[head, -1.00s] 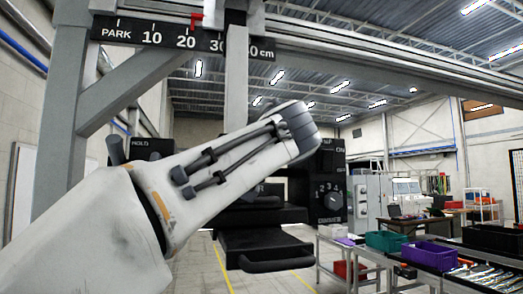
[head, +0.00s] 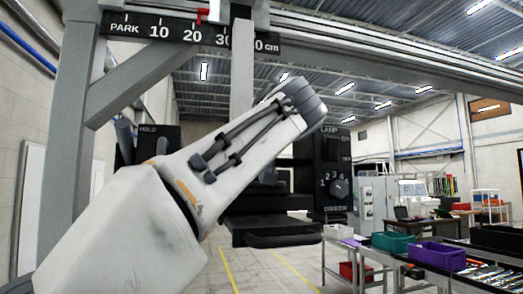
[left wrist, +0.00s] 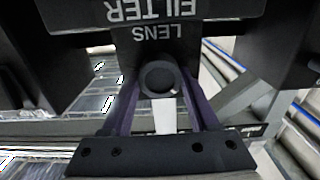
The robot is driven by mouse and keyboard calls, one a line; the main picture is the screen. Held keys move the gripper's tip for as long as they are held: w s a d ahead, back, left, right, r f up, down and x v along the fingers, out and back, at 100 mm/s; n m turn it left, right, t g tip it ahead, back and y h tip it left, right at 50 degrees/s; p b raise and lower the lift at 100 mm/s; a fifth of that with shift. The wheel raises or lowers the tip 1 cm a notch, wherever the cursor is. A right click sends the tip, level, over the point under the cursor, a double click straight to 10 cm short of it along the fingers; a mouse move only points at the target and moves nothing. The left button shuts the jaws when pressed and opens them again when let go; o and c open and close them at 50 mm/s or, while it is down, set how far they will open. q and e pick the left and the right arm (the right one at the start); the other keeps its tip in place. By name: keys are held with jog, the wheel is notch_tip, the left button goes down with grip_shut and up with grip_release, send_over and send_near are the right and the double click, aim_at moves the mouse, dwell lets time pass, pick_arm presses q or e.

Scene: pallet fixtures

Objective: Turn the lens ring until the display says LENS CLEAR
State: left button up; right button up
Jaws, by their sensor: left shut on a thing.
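In the left wrist view a round dark lens ring (left wrist: 158,77) sits under upside-down LENS and FILTER lettering on a black housing (left wrist: 150,15). The two fingers of my left gripper (left wrist: 159,86) stand on either side of the ring and are shut on it. In the head view my left arm crosses in front of the black fixture (head: 270,226) and hides the ring and the gripper. No display text can be read in either view. My right gripper is not in view.
A black panel (head: 322,180) with a LAMP switch and a numbered dimmer knob (head: 340,188) is right of my arm. A scale bar (head: 175,30) with a red pointer (head: 202,12) hangs above. Benches with a teal bin (head: 390,242) and purple bin (head: 437,256) stand at right.

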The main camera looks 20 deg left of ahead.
pick_arm(q)
jog(key=shift+n+b, duration=0.75)
jog(key=shift+n, duration=0.55)
jog(key=o, duration=1.4)
jog(key=shift+c, duration=0.2)
jog(key=shift+s, duration=0.1)
